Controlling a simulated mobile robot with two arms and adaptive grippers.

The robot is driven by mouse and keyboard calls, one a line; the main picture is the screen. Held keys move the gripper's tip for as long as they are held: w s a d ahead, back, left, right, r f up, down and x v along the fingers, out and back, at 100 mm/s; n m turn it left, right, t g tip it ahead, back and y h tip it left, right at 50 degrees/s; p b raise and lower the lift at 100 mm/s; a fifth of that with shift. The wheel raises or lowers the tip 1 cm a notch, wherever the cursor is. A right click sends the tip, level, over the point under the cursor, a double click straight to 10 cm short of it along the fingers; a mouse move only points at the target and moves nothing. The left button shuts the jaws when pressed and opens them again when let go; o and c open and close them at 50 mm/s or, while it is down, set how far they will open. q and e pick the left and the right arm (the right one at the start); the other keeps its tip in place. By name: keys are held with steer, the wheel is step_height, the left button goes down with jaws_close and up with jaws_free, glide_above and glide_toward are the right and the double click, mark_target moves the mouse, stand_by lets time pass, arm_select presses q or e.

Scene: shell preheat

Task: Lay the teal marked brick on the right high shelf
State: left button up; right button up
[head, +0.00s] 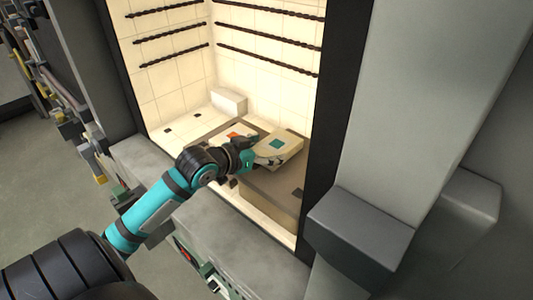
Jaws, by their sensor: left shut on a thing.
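The teal marked brick (289,148) is a pale cream block with a teal square on top, inside the open chamber. My left gripper (256,158) is shut on its left end. The brick is over the right high shelf (265,187), a grey-brown slab at the right of the chamber. I cannot tell whether the brick touches the slab or hangs just above it. My gripper hides its near left end. My right gripper is not in view.
A brick with an orange mark (219,137) lies just left of the teal marked one. A plain white block (229,101) stands at the back corner. Dark ribbed rods (262,31) line the chamber walls. The dark right frame (341,70) stands close to the shelf.

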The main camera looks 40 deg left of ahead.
arm_select(q)
steer(key=o, duration=1.1)
steer(key=shift+s+f, duration=0.1)
steer(key=shift+o, duration=1)
steer(key=shift+s, duration=0.15)
steer(key=shift+o, duration=0.2)
steer(key=shift+s, duration=0.1)
steer(key=shift+s+r, duration=0.2)
steer(key=shift+s, duration=0.1)
steer(key=b+v, duration=0.1)
steer(key=v, duration=1)
steer(key=shift+r, duration=0.2)
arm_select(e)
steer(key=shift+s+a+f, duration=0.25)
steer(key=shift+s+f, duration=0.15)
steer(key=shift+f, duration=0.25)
